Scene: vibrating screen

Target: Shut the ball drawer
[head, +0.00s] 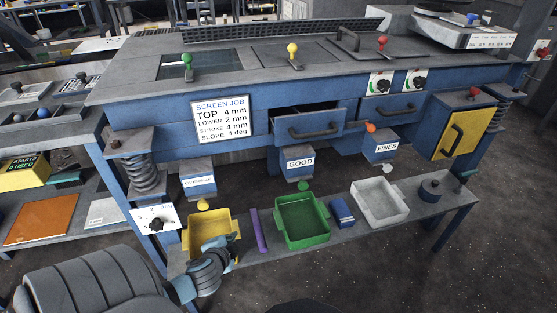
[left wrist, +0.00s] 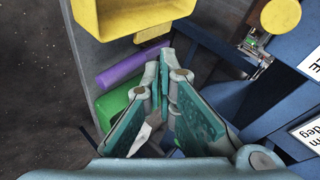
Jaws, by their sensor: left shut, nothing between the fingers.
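A blue drawer (head: 310,127) with a dark curved handle stands pulled out at the middle of the machine's front, its open top showing. I cannot make out what lies in it. A second blue drawer (head: 392,108) to its right looks shut. My left gripper (head: 231,243) is low at the front, beside the yellow tray, well below and left of the open drawer. In the left wrist view its fingers (left wrist: 165,72) are together with nothing between them. The open drawer cannot be made out there. My right gripper is not in view.
On the low shelf stand a yellow tray (head: 209,233), a purple bar (head: 258,230), a green tray (head: 302,220), a blue block (head: 342,212) and a white tray (head: 379,201). Labelled chutes, such as GOOD (head: 299,164), hang above them. The floor in front is clear.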

